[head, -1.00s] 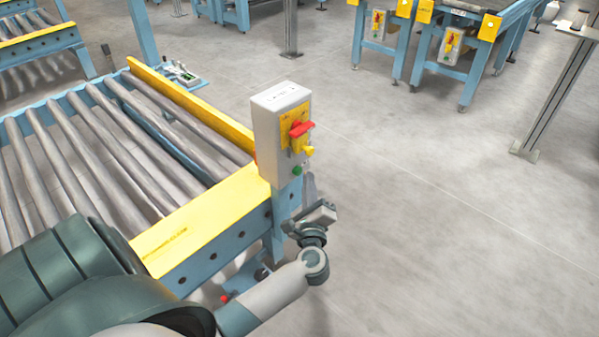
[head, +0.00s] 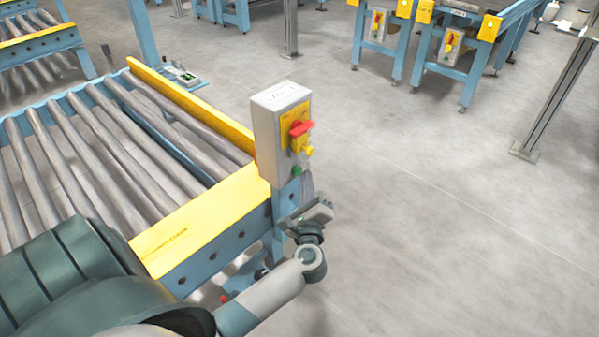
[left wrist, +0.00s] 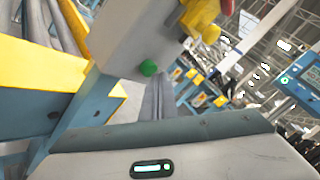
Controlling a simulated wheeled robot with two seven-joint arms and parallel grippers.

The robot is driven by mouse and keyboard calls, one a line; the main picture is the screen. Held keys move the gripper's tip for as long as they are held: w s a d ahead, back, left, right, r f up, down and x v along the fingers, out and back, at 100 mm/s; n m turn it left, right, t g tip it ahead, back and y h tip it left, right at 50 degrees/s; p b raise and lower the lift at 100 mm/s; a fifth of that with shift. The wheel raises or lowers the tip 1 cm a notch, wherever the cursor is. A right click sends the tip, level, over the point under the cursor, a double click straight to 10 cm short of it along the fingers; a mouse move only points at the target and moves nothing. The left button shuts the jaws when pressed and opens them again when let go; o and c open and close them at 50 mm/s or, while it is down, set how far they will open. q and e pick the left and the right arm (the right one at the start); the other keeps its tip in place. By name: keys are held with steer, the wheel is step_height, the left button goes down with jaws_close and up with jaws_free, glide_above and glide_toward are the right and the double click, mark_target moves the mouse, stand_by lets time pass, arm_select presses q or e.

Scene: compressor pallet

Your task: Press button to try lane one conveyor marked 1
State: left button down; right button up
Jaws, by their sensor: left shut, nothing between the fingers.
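A grey control box (head: 282,135) stands at the corner of the near roller conveyor (head: 205,220). Its face has a yellow plate with a red switch (head: 301,128), a yellow knob below it and a green button (head: 296,170) near the bottom. My left gripper (head: 307,181) is shut and empty, just below and right of the green button, fingers pointing up. In the left wrist view the green button (left wrist: 148,68) is just left of the shut fingertips (left wrist: 166,82); I cannot tell whether they touch it. The marking on the box top is too small to read. My right gripper is not in view.
The conveyor's yellow guard and blue frame lie left of my left gripper. Other conveyors with similar boxes (head: 451,46) stand at the back right, near a grey post (head: 553,95). The floor (head: 430,220) to the right is clear.

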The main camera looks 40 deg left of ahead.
arm_select(q)
steer(key=shift+a, duration=0.5)
stand_by(0.5)
steer(key=shift+d, duration=0.1)
stand_by(0.3)
steer(key=shift+d+b, duration=0.3)
steer(key=shift+d, duration=0.55)
steer(key=shift+d, duration=0.1)
steer(key=d, duration=0.1)
steer(key=d+b, duration=0.1)
steer(key=d, duration=0.2)
steer(key=shift+s+d, duration=0.25)
steer(key=shift+d, duration=0.15)
steer(key=shift+r, duration=0.1)
stand_by(0.7)
